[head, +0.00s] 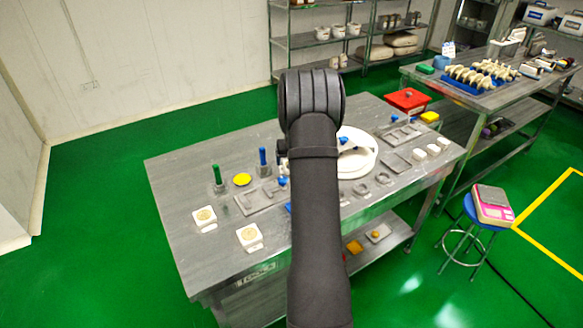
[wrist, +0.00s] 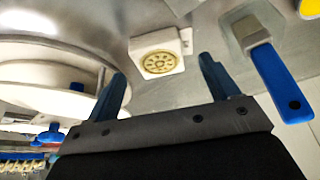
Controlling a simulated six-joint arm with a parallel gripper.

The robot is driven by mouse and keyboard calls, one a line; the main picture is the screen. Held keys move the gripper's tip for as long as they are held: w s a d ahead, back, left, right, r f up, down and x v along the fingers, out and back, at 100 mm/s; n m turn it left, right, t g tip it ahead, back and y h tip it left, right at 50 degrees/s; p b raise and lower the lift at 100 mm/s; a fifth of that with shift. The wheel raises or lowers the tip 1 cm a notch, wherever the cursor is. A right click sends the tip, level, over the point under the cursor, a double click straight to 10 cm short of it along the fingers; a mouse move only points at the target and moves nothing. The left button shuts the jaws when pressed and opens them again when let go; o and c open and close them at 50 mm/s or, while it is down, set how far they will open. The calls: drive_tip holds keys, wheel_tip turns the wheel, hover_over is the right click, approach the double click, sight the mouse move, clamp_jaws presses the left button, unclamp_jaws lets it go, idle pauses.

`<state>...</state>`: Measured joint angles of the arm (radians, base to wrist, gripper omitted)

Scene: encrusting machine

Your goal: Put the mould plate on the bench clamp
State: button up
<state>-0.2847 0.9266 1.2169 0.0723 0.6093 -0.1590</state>
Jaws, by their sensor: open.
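In the wrist view a white block with a round, patterned brass face (wrist: 160,63), which looks like the mould plate, lies on the steel bench. My gripper (wrist: 163,70) is open and empty, with its fingertips on either side of the block in the picture; contact cannot be told. A blue-handled fixture (wrist: 275,82) on a grey base, possibly the bench clamp, stands to the right. In the head view a blue-handled fixture (head: 263,158) and a green-handled one (head: 217,176) stand upright. My arm hides my gripper there.
A large white round machine (head: 357,155) stands right of my arm. Two similar white blocks with brass faces (head: 204,218) (head: 249,235) lie at the bench's front left. A yellow disc (head: 242,180) lies between the handled fixtures. The bench's far left (head: 185,165) is clear.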

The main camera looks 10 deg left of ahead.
drive_tip(key=shift+x, duration=1.4)
drive_tip(key=shift+c, duration=0.2)
drive_tip(key=c, duration=1.1)
drive_tip(key=shift+r, duration=0.2)
